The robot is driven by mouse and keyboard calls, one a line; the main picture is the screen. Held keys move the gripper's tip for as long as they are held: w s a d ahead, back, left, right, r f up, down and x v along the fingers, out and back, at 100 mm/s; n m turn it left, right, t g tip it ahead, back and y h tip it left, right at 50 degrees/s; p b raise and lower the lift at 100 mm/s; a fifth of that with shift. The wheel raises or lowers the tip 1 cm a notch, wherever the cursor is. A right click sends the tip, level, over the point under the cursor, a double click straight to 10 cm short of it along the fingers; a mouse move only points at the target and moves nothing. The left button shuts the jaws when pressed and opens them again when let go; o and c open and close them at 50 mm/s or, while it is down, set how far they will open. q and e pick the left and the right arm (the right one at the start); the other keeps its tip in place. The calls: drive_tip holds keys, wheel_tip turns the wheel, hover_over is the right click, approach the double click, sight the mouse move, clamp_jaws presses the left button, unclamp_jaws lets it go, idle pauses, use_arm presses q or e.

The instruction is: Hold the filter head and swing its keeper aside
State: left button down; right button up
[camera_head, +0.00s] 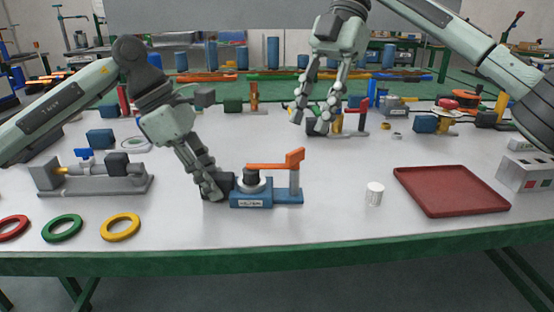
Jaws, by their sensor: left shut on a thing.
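The filter head (252,199) is a low blue unit with a label on its front, standing on the table. A dark block (226,182) is at its left end, and a dark round cap (251,177) stands on top. The orange keeper (274,165) lies across above the cap and reaches right to a grey post (295,182), with its raised end there. My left gripper (214,190) is shut on the dark block; its fingertips partly hide the contact. My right gripper (311,118) is open and empty, behind and above the filter head, well apart from the keeper.
A white cup (375,194) and a red tray (450,190) are to the right. A grey valve fixture (100,175) and coloured rings (120,227) are to the left. Several fixtures stand along the back. The table is clear between the filter head and the cup.

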sight(298, 149)
drive_tip(key=shift+x, duration=3.15)
drive_tip(key=shift+c, duration=0.6)
clamp_jaws()
